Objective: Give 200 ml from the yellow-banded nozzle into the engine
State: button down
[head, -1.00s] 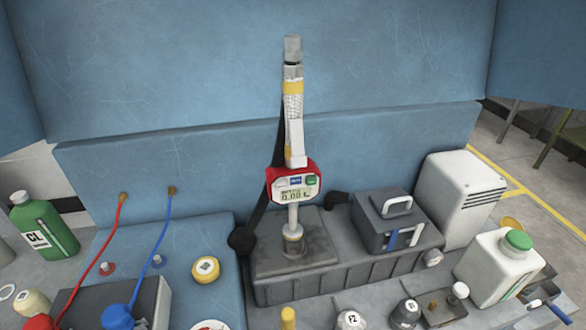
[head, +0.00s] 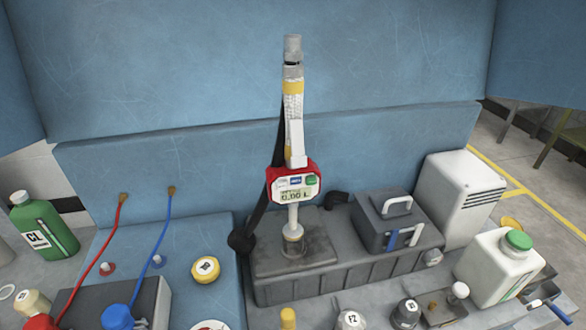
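The yellow-banded nozzle (head: 294,110) stands almost upright at the centre, with a grey end piece on top and a yellow band below it. Its red-framed meter (head: 294,184) shows what looks like 0.00 L, with a green button at the right. The pale spout points down at the round filler neck on the dark engine block (head: 345,262); how deep it sits in the neck I cannot tell. A black strap or hose runs behind the nozzle down to the left. My gripper is not in view.
A grey box with a handle (head: 397,222) sits on the block's right. A white canister with a green cap (head: 500,267) stands further right, a green bottle (head: 45,228) far left. Red and blue hoses (head: 152,246) hang at left. Small bottles line the front.

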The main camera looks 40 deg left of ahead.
aim_at(298, 159)
jog(key=u, duration=0.4)
jog(key=l+u, duration=0.15)
jog(key=u, duration=0.65)
jog(key=l+u, duration=0.15)
jog(key=u, duration=0.25)
